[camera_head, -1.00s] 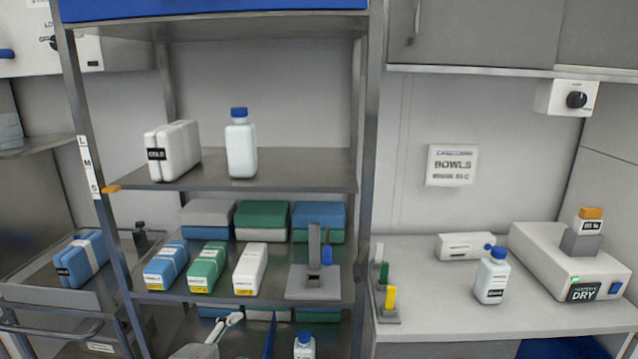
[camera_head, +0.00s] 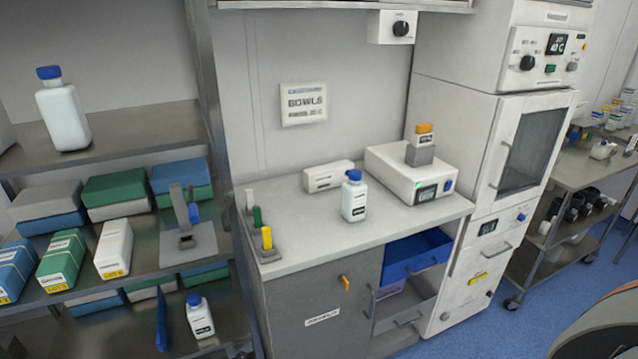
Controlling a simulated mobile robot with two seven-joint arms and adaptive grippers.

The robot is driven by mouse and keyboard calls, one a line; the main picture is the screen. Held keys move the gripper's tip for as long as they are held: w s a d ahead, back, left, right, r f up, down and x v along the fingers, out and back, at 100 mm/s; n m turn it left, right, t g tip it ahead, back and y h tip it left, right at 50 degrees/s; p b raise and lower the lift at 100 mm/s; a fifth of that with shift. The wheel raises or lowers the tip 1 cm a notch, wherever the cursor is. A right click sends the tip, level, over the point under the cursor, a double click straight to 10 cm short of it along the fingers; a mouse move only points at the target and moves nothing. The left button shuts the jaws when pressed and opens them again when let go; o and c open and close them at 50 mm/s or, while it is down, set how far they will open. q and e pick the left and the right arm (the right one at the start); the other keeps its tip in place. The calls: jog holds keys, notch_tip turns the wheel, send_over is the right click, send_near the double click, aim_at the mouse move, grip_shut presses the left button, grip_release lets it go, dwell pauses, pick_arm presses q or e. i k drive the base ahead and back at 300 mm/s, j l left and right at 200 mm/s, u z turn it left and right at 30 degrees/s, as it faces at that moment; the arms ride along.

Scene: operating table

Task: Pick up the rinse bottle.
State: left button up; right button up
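Three white bottles with blue caps are in view, and I cannot tell from their labels which is the rinse bottle. One bottle (camera_head: 354,198) stands upright on the white counter, in front of a white box-shaped device. A second bottle (camera_head: 200,316) stands on the low shelf of the rack at the bottom left. A third, larger bottle (camera_head: 63,117) stands on the upper rack shelf at the left. Neither of my grippers is in view.
The counter (camera_head: 310,228) also holds a white device (camera_head: 410,172), a white case (camera_head: 327,177) and a small holder with coloured pegs (camera_head: 262,238). A blue drawer (camera_head: 415,257) below stands open. A tall white cabinet (camera_head: 490,180) and a trolley (camera_head: 590,172) are at right.

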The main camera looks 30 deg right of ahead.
aim_at(354, 193)
jog(key=l+z, duration=0.1)
jog(key=l, duration=0.4)
jog(key=i+l+z, duration=0.1)
jog(key=l, duration=0.4)
jog(key=i+l, duration=0.1)
jog(key=l, duration=0.4)
jog(key=k+z, duration=0.05)
